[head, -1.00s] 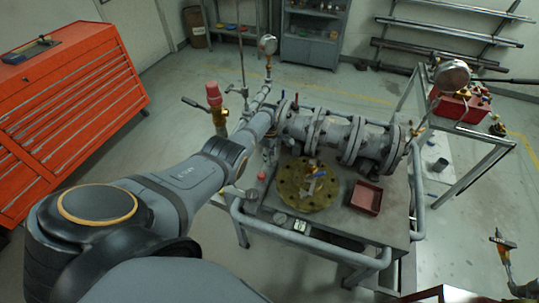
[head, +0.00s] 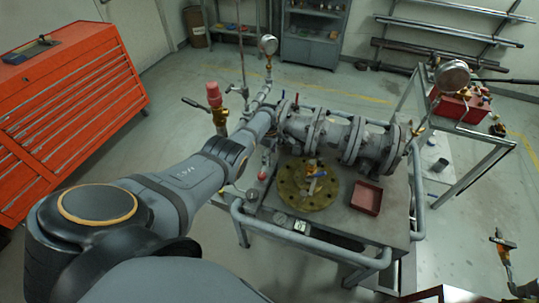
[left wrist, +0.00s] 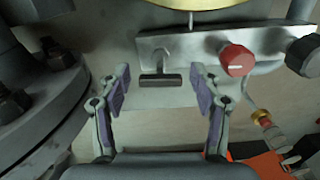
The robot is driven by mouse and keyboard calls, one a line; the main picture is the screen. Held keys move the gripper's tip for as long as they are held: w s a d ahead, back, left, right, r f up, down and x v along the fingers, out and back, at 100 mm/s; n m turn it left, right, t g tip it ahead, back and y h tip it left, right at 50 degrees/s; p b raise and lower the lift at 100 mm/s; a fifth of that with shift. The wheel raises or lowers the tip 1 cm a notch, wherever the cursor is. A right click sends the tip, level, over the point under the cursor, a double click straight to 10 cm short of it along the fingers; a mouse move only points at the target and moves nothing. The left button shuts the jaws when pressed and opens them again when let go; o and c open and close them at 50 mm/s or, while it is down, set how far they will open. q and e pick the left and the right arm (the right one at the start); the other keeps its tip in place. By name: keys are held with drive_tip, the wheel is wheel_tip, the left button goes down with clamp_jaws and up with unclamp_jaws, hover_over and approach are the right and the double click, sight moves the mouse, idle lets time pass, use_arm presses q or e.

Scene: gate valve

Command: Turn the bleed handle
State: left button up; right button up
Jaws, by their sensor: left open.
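In the left wrist view a small dark T-shaped handle (left wrist: 160,80), which looks like the bleed handle, hangs from a pale metal block (left wrist: 190,44). My left gripper (left wrist: 161,86) is open, with one purple-padded finger on each side of the handle. Gaps show between the handle and both fingers; how far it is in depth I cannot tell. In the head view my left arm reaches the left end of the grey valve and pipe assembly (head: 330,135), and its fingers are largely hidden there. I cannot make out my right gripper.
A red knob (left wrist: 236,60) and a black knob (left wrist: 304,56) sit right of the handle. A bolted flange (left wrist: 40,105) is close on the left. On the bench are a yellow round flange (head: 306,190) and a red tray (head: 366,198). A red tool chest (head: 70,110) stands left.

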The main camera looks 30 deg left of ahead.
sight(270, 154)
use_arm(q)
wheel_tip(270, 154, up, 12)
idle(0.5)
idle(0.3)
